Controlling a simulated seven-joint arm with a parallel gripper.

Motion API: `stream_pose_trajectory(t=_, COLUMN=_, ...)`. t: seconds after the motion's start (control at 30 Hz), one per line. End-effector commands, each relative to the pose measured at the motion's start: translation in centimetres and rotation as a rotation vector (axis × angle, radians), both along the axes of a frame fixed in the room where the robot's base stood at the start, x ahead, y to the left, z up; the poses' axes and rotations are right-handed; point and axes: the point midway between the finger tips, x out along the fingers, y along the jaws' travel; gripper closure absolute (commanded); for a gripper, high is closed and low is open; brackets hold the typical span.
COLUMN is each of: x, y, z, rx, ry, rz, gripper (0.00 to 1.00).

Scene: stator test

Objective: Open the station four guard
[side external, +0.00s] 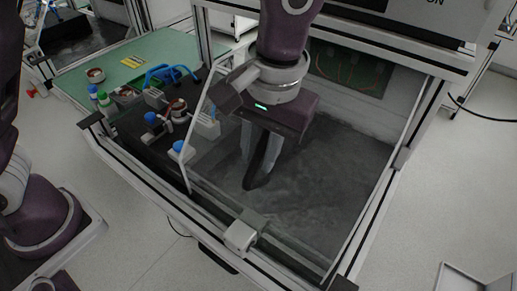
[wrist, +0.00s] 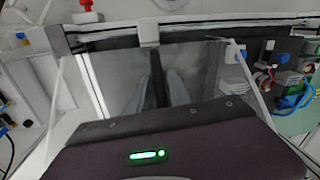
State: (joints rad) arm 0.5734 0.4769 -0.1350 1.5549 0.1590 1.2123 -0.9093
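The clear guard panel stands over the dark work surface (side external: 330,190). Its pale slanted edge (side external: 186,130) runs beside my gripper in the side view; pale edges (wrist: 92,85) also flank the panel in the wrist view. A pale block (side external: 240,236) sits on the front rail, and a similar block (wrist: 148,32) shows at the top middle of the wrist view. My gripper (side external: 254,178) points down within the frame, behind the front rail and apart from that block. Its fingers look close together and empty, but their gap is unclear. No station number is readable.
Left of the guard are blue-capped parts (side external: 179,147), a copper-coloured coil (side external: 178,106) and blue-handled tools (side external: 166,74) by a green mat (side external: 125,62). Aluminium posts and rails surround the station. A green board (side external: 348,68) is at the back.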

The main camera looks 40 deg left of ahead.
Motion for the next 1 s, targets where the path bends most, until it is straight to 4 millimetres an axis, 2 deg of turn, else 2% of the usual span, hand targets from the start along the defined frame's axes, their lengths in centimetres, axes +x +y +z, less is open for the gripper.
stream_pose_trajectory(t=0.27, x=0.0, y=-0.1, z=0.4, rx=-0.001, ry=0.000, rz=-0.001, gripper=0.78)
stream_pose_trajectory(t=0.5, x=0.1, y=-0.7, z=5.1, rx=-0.002, ry=-0.002, rz=-0.001, gripper=0.78)
stream_pose_trajectory(t=0.63, x=0.1, y=-0.9, z=6.7, rx=-0.001, ry=0.000, rz=-0.001, gripper=0.78)
stream_pose_trajectory(t=0.93, x=0.1, y=-0.9, z=7.0, rx=0.000, ry=0.001, rz=-0.001, gripper=0.78)
stream_pose_trajectory(t=1.0, x=0.1, y=-0.2, z=7.5, rx=-0.008, ry=-0.007, rz=-0.003, gripper=0.78)
